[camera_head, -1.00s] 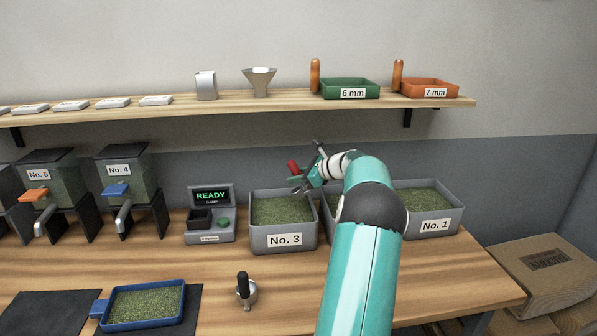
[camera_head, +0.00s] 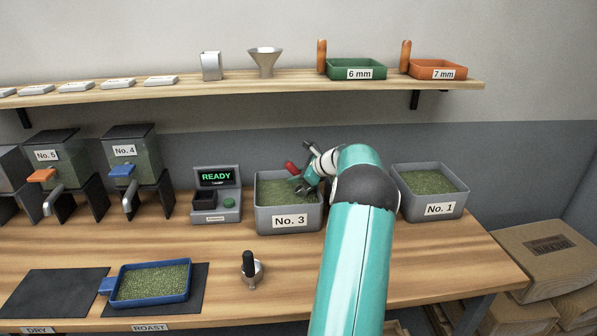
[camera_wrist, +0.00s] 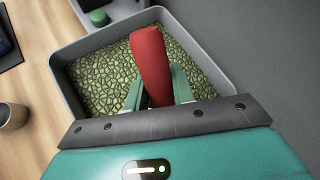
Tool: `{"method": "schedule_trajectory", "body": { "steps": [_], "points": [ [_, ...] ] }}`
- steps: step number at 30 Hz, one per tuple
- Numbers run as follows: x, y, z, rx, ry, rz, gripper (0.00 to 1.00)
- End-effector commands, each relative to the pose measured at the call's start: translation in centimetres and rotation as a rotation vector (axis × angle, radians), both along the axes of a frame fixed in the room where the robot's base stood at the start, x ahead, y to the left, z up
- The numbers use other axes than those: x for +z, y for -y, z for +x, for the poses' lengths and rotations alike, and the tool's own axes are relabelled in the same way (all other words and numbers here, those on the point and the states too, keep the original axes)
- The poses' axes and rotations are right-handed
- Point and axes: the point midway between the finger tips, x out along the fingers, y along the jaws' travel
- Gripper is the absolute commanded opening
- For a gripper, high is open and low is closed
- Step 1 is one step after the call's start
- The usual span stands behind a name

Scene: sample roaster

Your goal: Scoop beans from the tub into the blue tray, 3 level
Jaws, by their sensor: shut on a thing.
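My gripper (camera_head: 307,180) is shut on a red handle (camera_head: 291,168), apparently that of a scoop, over the right side of the tub No. 3 (camera_head: 289,221). In the wrist view the red handle (camera_wrist: 150,65) stands between my two fingers, above green beans (camera_wrist: 95,75). The scoop's bowl is hidden, so I cannot tell whether it holds beans. The blue tray (camera_head: 150,299) lies at the lower left on a dark mat and holds a spread of green beans (camera_head: 150,283).
The tub No. 1 (camera_head: 440,208) stands to the right of my arm. A display unit reading READY (camera_head: 216,177) is left of tub No. 3. A small metal cup with a dark handle (camera_head: 250,268) stands in front. A shelf (camera_head: 240,87) runs above.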

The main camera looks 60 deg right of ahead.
Motion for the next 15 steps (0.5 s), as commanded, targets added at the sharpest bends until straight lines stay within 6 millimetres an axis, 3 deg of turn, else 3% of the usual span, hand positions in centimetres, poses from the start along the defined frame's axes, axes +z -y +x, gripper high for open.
{"method": "schedule_trajectory", "body": {
  "steps": [12,15],
  "points": [
    [-2.8,-0.6,0.9,0.000,0.002,0.001,0.00],
    [-2.5,-1.1,1.5,0.001,0.012,0.007,0.00]
  ]
}}
